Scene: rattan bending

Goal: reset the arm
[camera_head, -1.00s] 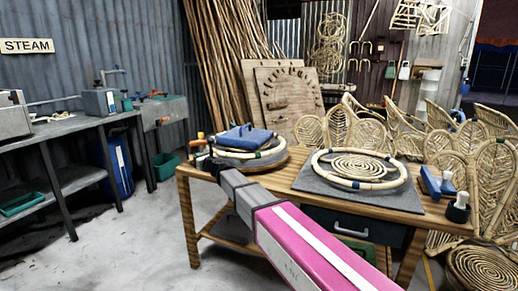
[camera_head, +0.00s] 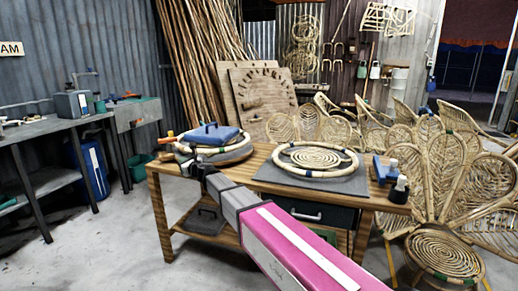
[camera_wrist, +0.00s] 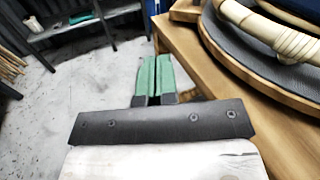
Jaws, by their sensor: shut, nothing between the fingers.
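My arm reaches in from the bottom right of the head view, with a pink and white link in front. My gripper (camera_head: 205,163) is at the left end of the wooden workbench (camera_head: 262,158), close to its front edge. In the wrist view my gripper (camera_wrist: 155,62) shows two green fingers side by side, shut with nothing between them. The fingers point down past the bench edge, over the pale floor. In the head view the fingertips are small and hard to make out.
A rattan ring on a round form (camera_wrist: 283,60) lies right of the fingers, with a blue block (camera_head: 212,134) on top. A second rattan ring (camera_head: 290,168) lies on a grey mat. Rattan chairs (camera_head: 445,258) crowd the right. The floor (camera_head: 100,250) at left is open.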

